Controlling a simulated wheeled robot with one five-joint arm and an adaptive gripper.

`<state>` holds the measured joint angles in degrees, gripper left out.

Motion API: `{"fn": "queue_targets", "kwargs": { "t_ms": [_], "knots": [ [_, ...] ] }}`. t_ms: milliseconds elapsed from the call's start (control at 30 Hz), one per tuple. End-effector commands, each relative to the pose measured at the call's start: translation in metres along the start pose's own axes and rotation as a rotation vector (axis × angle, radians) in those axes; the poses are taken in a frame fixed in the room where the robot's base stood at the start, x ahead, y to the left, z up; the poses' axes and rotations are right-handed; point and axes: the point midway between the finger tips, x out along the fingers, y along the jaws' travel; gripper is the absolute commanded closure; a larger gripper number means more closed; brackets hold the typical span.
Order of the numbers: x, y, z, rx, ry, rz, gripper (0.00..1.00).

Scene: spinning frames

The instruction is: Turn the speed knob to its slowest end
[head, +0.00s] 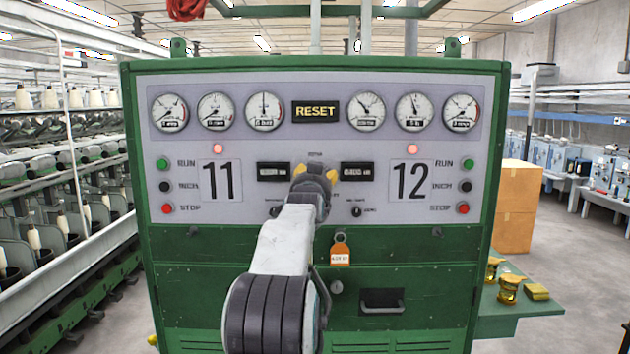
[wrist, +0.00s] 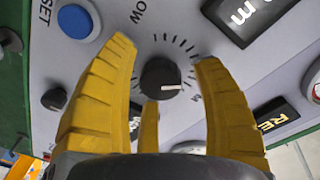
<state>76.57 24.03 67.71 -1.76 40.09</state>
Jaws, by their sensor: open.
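The speed knob (wrist: 160,78) is round and black, with tick marks around it on the pale panel. Its white pointer line points right in the wrist view, away from the partly cut-off label ending in "OW" (wrist: 139,11). My gripper (wrist: 164,52) is open, with one yellow finger on each side of the knob and a third below it. Gaps show between the side fingers and the knob, so I do not see a grip. In the head view my gripper (head: 312,172) is at the panel's middle and hides the knob.
The green machine cabinet (head: 220,275) fills the middle. A blue button (wrist: 75,20) and a small black knob (wrist: 54,99) lie left of the fingers in the wrist view. Displays (wrist: 243,15) lie to the right. A side shelf (head: 520,302) holds yellow items; a carton (head: 518,205) stands behind.

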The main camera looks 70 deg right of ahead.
Motion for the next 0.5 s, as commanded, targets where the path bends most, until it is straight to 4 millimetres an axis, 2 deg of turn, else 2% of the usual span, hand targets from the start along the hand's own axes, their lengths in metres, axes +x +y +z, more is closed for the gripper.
{"fn": "queue_targets", "kwargs": {
  "t_ms": [67, 500],
  "knots": [
    [0.0000, 0.0000, 0.0001, 0.000, 0.000, 0.000, 0.38],
    [-0.0001, 0.0001, 0.0000, 0.000, 0.000, 0.000, 0.78]
  ]
}}
